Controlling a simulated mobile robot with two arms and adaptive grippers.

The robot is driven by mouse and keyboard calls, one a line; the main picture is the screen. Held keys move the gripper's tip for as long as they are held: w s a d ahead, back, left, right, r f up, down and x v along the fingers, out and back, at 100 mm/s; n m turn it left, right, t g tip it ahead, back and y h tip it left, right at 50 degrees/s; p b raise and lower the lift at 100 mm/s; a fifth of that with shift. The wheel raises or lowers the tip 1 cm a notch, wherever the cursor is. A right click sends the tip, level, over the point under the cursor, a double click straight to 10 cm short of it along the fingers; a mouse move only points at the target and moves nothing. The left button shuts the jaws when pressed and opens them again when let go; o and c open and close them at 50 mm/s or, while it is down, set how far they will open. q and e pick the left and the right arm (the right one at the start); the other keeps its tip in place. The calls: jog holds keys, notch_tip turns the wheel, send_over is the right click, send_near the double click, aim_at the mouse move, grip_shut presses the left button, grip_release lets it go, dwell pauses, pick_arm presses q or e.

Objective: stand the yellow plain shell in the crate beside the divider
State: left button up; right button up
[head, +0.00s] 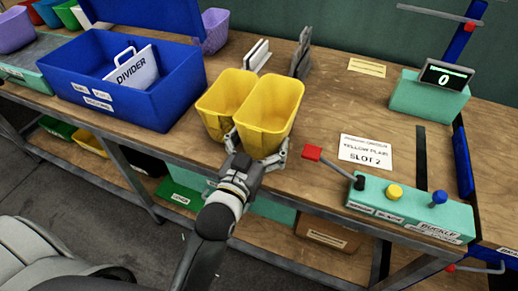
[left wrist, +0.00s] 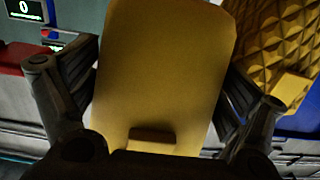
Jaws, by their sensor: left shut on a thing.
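The yellow plain shell (head: 267,117) is an open-topped, smooth-faced tub, upright at the front edge of the bench in the head view. My left gripper (head: 258,150) is shut on it, with a finger at each side. In the left wrist view the smooth yellow face of the shell (left wrist: 163,75) fills the space between the fingers. I cannot tell whether its base touches the bench. The blue crate (head: 150,100) stands to the left, with the white divider (head: 133,70) upright inside it. My right gripper is not in view.
A second yellow shell (head: 218,105) stands close on the left of the held one; its diamond-patterned face (left wrist: 268,45) shows in the left wrist view. A teal control box (head: 410,208) with a red-tipped lever, a slot card (head: 366,152) and grey upright holders (head: 302,55) are on the bench.

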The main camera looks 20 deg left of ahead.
aim_at(257, 160)
pick_arm(q)
jog(key=shift+f, duration=2.35)
jog(key=shift+f+b, duration=0.15)
jog(key=shift+b, duration=0.15)
jog(key=o, duration=0.7)
